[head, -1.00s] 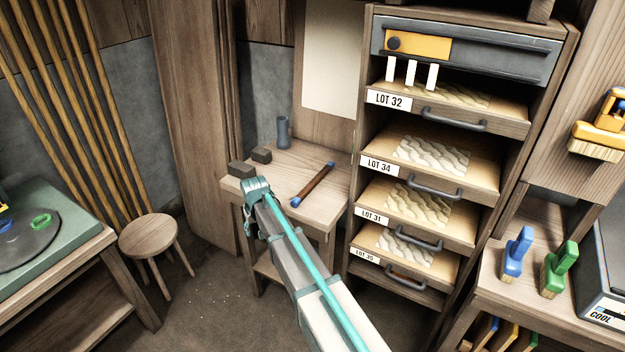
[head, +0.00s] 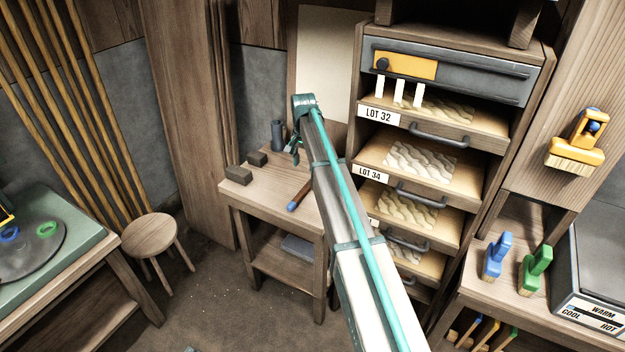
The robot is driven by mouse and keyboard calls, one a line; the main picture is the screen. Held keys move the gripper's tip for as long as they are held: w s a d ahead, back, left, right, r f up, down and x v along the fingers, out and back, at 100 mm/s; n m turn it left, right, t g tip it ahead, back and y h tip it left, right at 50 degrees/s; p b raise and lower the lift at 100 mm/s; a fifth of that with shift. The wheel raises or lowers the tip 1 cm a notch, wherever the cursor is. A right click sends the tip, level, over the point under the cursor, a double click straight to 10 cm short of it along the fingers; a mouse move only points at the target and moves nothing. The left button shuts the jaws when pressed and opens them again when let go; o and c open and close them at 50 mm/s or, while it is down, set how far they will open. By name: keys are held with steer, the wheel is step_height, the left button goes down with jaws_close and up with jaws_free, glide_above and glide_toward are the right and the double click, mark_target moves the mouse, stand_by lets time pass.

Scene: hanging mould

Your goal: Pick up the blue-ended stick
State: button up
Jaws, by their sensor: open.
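The blue-ended stick (head: 300,194) is a brown rod with a blue end. It lies on the small wooden table (head: 262,195); its near blue end shows and its far part is hidden behind my arm. My gripper (head: 294,154) is open, at the end of my teal and grey arm. In the picture it appears above the table's back part, beyond the visible end of the stick. The fingers are small and partly hidden, and nothing shows between them.
Two dark blocks (head: 239,175) and a blue-grey cup (head: 278,134) stand at the table's left and back. A drawer rack (head: 372,60) rises close on the right. A round stool (head: 151,236) stands left, with bare floor between.

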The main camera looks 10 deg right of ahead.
mark_target(308, 185)
steer(key=shift+m, duration=0.3)
steer(key=shift+d+f+p, duration=0.2)
steer(key=shift+f+p, duration=0.4)
steer(key=shift+f, duration=1.15)
steer(key=shift+d+f+p, duration=0.2)
steer(key=shift+f+p, duration=0.45)
steer(key=shift+f, duration=1.05)
steer(key=shift+d+f+p, duration=0.2)
steer(key=shift+f+p, duration=0.4)
steer(key=shift+f, duration=1.15)
jaws_close()
